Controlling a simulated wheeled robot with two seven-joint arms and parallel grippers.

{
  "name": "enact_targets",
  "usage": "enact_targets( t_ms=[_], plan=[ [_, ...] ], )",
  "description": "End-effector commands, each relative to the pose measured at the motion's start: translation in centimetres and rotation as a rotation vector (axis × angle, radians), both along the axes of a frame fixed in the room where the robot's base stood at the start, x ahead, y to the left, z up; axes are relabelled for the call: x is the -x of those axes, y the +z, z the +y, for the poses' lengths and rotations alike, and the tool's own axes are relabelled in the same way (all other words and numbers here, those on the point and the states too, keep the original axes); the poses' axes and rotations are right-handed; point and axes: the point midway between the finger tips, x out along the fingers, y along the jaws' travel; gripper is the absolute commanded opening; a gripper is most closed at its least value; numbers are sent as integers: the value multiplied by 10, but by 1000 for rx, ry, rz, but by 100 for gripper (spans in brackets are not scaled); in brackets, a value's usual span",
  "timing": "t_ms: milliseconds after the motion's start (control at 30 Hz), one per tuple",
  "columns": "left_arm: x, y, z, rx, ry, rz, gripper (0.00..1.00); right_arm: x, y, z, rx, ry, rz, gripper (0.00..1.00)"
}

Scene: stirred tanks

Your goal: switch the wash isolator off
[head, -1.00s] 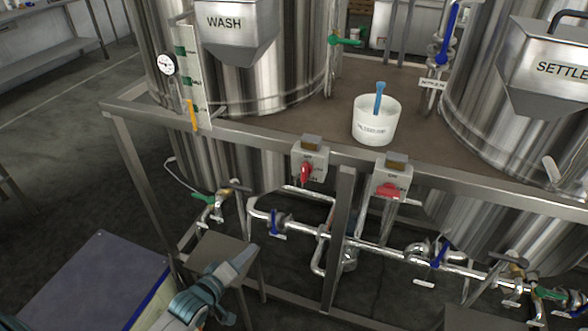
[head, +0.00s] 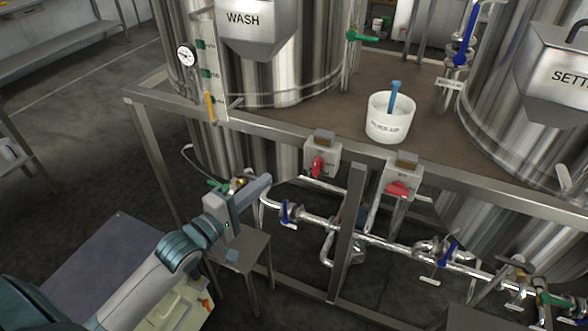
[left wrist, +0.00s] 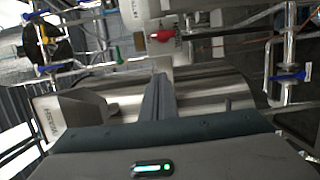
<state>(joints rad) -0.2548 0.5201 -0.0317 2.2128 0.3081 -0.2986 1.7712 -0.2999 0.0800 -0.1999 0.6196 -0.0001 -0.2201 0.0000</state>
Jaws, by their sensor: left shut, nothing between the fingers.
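Two grey isolator boxes hang on the steel frame rail. The left box (head: 322,157), on the wash tank side, has a red handle (head: 318,167) standing about upright. The right box (head: 402,182) has a red handle (head: 397,189) lying nearly level. My left gripper (head: 266,182) is shut and empty, left of and a little below the left box, apart from it. In the left wrist view the shut fingers (left wrist: 158,82) point towards a red handle (left wrist: 162,36) on a pale box; I cannot tell which isolator it is. My right gripper is not in view.
The wash tank (head: 280,75) stands behind the rail, with a settle tank (head: 530,120) at the right. A white tub (head: 389,124) with a blue tool stands on the deck. Pipes with blue valve levers (head: 286,212) run below. A small stand (head: 245,250) is under my left arm.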

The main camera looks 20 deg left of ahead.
Motion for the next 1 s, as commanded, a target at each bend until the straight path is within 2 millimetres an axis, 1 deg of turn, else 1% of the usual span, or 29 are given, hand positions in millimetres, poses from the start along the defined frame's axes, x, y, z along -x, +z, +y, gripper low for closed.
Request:
enact_targets(
  t_ms=[167, 367, 867, 900, 1000],
  plan=[
    [-6, 1, -2, 0, 0, -1, 0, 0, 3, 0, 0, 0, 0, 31],
    [-24, 2, -7, -2, 0, -2, 0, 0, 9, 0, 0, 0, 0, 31],
    [-99, 3, -28, -1, 0, 0, 0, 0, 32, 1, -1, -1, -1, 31],
    [-96, 3, -37, 1, -1, 1, 0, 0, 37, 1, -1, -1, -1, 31],
    [-95, 3, -50, 2, -1, 1, 0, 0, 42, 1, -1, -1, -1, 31]
  ],
)
